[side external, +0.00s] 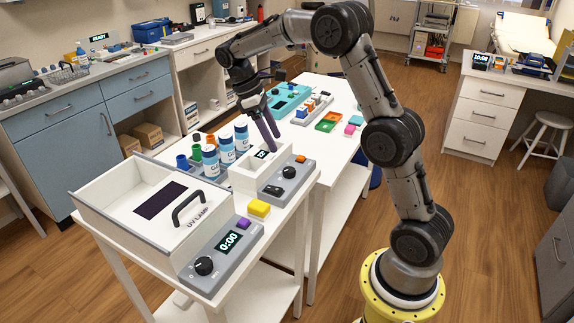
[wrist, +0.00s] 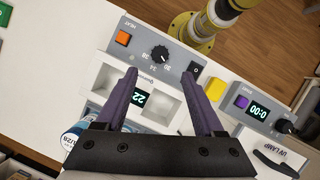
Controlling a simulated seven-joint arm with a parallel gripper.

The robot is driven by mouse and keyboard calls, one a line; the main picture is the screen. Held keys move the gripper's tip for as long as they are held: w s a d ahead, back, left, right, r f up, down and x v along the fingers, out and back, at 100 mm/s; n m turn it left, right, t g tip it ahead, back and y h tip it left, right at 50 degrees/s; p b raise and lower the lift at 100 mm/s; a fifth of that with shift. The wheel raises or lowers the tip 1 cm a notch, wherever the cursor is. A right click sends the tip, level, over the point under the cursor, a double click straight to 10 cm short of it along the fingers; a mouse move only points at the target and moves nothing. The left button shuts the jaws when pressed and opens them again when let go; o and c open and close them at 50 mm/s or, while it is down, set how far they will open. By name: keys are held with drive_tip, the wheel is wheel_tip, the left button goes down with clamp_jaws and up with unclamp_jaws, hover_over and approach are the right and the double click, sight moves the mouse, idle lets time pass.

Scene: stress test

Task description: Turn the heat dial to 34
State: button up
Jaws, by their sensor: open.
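The heat dial (wrist: 159,53) is a round black knob on a grey panel (wrist: 180,62) marked HEAT, with printed numbers around it. Which number it points to is too small to tell. The dial also shows in the side external view (side external: 289,172). My gripper (wrist: 160,74) has purple fingers and is open and empty. Its fingertips appear just short of the dial in the wrist view. In the side external view my gripper (side external: 274,144) hangs above the white heater block, apart from the dial. A small display (wrist: 139,98) on the block reads 22.
An orange button (wrist: 123,38) and a black switch (wrist: 194,68) flank the dial. A yellow block (side external: 259,208) and the UV lamp timer (side external: 222,254), reading 0:00, are nearby. Blue-and-white bottles (side external: 226,147) stand left of the heater. A colored rack and trays lie behind.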

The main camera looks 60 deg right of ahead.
sight(289, 169)
drive_tip(key=x, duration=0.9)
drive_tip(key=shift+s+f, duration=0.2)
drive_tip(key=shift+f, duration=0.15)
clamp_jaws()
